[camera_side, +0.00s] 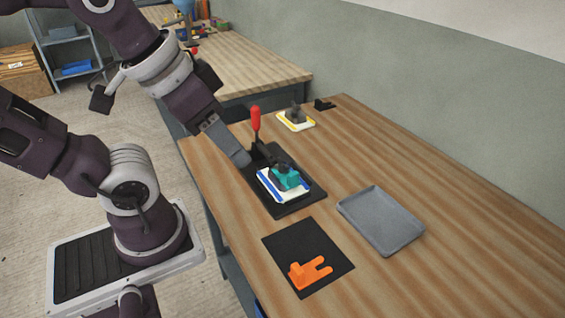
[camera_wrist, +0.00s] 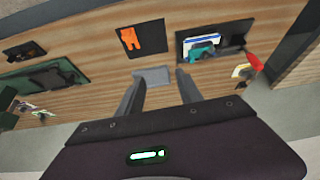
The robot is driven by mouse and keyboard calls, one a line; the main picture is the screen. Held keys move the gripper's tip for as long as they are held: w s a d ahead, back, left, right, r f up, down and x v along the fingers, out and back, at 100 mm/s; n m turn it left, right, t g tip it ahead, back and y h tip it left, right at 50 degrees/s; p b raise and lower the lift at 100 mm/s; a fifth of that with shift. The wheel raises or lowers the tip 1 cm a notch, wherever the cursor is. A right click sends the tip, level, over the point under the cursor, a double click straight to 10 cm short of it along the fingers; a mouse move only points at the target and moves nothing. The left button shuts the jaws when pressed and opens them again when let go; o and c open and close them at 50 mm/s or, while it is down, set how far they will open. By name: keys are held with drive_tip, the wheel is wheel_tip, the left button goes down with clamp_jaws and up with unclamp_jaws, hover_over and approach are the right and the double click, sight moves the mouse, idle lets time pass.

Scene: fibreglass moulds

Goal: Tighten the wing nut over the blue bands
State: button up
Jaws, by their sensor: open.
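A white mould with blue bands (camera_side: 268,189) sits on a black base plate (camera_side: 311,198) in the side view. A teal piece (camera_side: 289,179) lies over it, with a small dark part on top; I cannot make out a wing nut's shape there. In the wrist view the blue-banded mould (camera_wrist: 203,38) and teal piece (camera_wrist: 203,51) are at upper right. My gripper (camera_side: 243,159) is above the plate's far left side, left of the mould. In the wrist view my gripper (camera_wrist: 158,73) is open and empty, its fingers well apart, not touching the mould.
A red upright handle (camera_side: 255,119) rises from the plate behind the mould, near my gripper. A yellow-banded mould (camera_side: 296,118) stands at the back. A grey tray (camera_side: 382,222) is at right. An orange forked piece (camera_side: 310,272) lies on a black mat (camera_side: 292,240) in front.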

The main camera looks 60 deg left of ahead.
drive_tip(key=w+a+n+g+y, duration=0.1)
drive_tip(key=w+a+n+g, duration=0.15)
drive_tip(key=w+n, duration=0.35)
drive_tip(key=n+g+y, duration=0.3)
drive_tip(key=n+g, duration=0.2)
drive_tip(key=n, duration=1.1)
approach(283, 165)
drive_tip(key=x, duration=0.7)
drive_tip(key=shift+s+a+f, duration=0.1)
drive_tip(key=shift+s+f, duration=0.05)
drive_tip(key=shift+f, duration=0.2)
drive_tip(key=shift+a+f, duration=0.1)
drive_tip(key=shift+f, duration=0.15)
drive_tip(key=shift+c, duration=0.4)
clamp_jaws()
